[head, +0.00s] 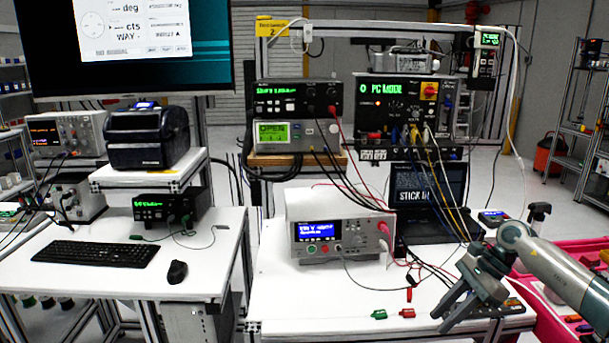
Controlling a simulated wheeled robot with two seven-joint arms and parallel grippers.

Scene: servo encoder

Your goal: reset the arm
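My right gripper (450,312) hangs over the right end of the white workbench (275,272). Its grey arm comes in from the right edge, and the fingers point down and to the left. Nothing clearly shows in its grasp, but I cannot tell the gap between the fingers. Small dark parts on the bench top lie behind and beside it. My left gripper and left arm are out of view.
A laptop (428,192) reading "STICK IN" and a white tester (338,230) with leads stand behind the gripper. A pink bin (550,325) is at right. The bench's front left is clear.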

